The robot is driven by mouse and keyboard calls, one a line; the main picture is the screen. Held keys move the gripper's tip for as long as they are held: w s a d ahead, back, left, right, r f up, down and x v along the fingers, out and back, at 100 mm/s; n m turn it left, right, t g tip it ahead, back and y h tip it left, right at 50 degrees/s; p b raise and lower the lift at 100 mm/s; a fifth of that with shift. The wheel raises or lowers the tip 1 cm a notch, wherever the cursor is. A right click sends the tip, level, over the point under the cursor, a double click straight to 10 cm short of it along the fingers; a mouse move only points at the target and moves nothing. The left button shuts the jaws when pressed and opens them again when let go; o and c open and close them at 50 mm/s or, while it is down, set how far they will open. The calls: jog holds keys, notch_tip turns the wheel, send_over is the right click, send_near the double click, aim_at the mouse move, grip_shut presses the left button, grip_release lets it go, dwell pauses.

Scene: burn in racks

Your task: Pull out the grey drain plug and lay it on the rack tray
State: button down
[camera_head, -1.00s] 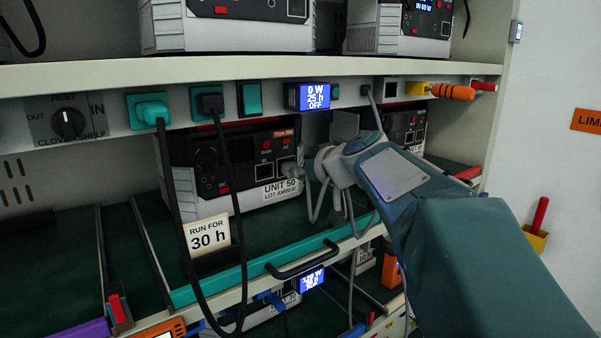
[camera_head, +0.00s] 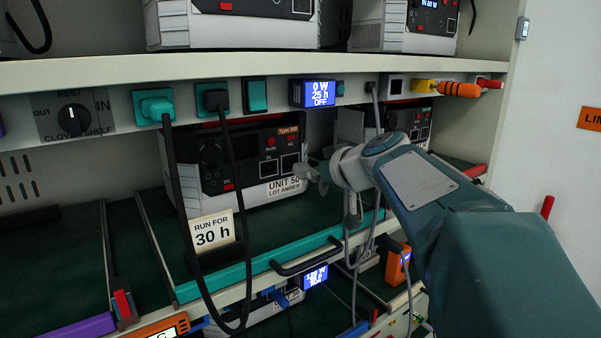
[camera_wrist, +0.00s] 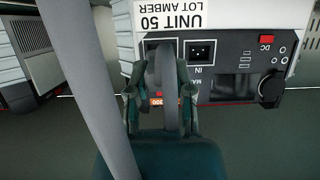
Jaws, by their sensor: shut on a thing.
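My gripper (camera_head: 308,176) is in front of the right end of UNIT 50 (camera_head: 262,196), and in the wrist view my gripper (camera_wrist: 160,105) is shut on the grey drain plug (camera_wrist: 166,75) with its grey cord. The wrist view is upside down. There the plug overlaps the socket beside the IN socket (camera_wrist: 200,52). In the head view the AC socket (camera_head: 290,165) shows clear of my gripper, so the plug looks apart from it, though the gap is hard to judge. The rack tray (camera_head: 270,231) is the green surface under the unit, with a teal front edge.
A "RUN FOR 30 h" card (camera_head: 212,232) stands at the tray's front left. Black cables hang from the teal plugs (camera_head: 153,107) in front of the unit. A black handle (camera_head: 306,257) juts from the tray front. Bare green tray lies right of the card.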

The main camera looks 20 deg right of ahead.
aim_at(320, 219)
jog(key=shift+s, duration=0.15)
jog(key=shift+s+d, duration=0.2)
jog(key=shift+s, duration=0.6)
jog(key=shift+f, duration=0.7)
jog(key=shift+f, duration=0.35)
jog(key=shift+f, duration=1.75)
jog(key=shift+c, duration=2.1)
grip_release()
jog(key=shift+s, duration=0.1)
